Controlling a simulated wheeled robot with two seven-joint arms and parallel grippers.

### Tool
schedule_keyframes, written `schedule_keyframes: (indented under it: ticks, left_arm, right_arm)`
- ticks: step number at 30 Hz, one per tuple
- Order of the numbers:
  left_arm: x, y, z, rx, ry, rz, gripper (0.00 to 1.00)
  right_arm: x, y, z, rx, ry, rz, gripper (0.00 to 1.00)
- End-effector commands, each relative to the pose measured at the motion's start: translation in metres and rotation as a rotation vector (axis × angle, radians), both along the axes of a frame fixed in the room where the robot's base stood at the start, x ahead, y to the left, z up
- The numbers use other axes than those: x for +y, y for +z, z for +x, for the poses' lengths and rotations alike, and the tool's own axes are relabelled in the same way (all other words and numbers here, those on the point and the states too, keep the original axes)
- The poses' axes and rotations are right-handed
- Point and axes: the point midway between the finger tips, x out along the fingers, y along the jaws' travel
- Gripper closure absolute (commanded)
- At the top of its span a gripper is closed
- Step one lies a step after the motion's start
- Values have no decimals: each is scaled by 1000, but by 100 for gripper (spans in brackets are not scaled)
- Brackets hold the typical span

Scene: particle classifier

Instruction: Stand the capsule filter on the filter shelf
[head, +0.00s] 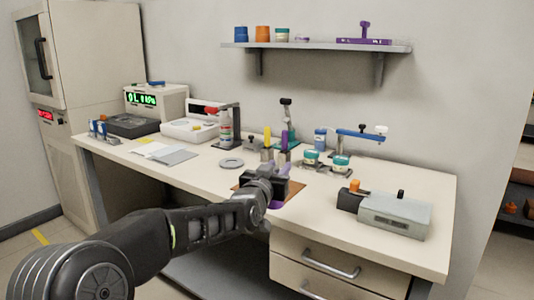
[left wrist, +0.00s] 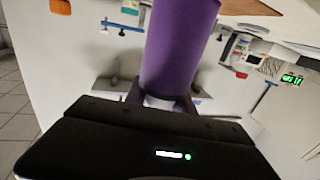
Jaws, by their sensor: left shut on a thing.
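The purple cylinder in my left gripper, which I take to be the capsule filter (left wrist: 178,45), fills the upper middle of the left wrist view. My left gripper (left wrist: 160,104) is shut on its pale narrow end. In the head view the left gripper (head: 268,182) is over the brown mat on the bench, and a bit of purple (head: 275,204) shows just below it. Most of the cylinder is hidden there, so I cannot tell whether it touches the mat. The wall shelf (head: 320,47) is above the back of the bench. My right gripper is not in view.
Blue (head: 241,34), orange (head: 262,34) and teal-white (head: 282,34) containers stand on the shelf's left, and a purple piece (head: 363,38) on its right. Below stand a microscope-like device (head: 286,115), teal-lidded jars (head: 311,157) and a grey box instrument (head: 395,213).

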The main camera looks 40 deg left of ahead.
Motion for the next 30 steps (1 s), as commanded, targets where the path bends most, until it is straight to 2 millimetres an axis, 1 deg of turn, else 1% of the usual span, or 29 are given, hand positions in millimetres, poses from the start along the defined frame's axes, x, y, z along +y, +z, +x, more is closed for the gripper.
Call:
schedule_keyframes:
  ticks: [1,2,5,6,8,9,12,15,18,21,23,30]
  left_arm:
    - [-16,-11,-4,1,-35,2,100]
    - [-26,-18,-7,2,-59,1,100]
    - [-66,-48,-17,4,-152,-1,100]
    - [-86,-62,-22,3,-197,-3,100]
    - [-116,-85,-30,4,-268,-6,100]
    - [-136,-100,-35,4,-315,-8,100]
    - [-178,-131,-46,2,-415,-8,100]
    - [-211,-154,-54,1,-491,-7,100]
    - [-232,-169,-59,-1,-541,-5,100]
    - [-242,-176,-62,-4,-564,-4,100]
    - [-239,-174,-61,-5,-558,-1,100]
    - [-239,-174,-61,-4,-558,-1,100]
  right_arm:
    - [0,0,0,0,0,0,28]
    - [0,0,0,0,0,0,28]
    - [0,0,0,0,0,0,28]
    - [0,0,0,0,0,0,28]
    - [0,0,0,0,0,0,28]
    - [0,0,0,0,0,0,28]
    - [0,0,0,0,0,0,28]
    - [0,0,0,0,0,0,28]
    - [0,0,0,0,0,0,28]
    - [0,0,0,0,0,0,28]
    - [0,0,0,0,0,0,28]
    - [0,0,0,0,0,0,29]
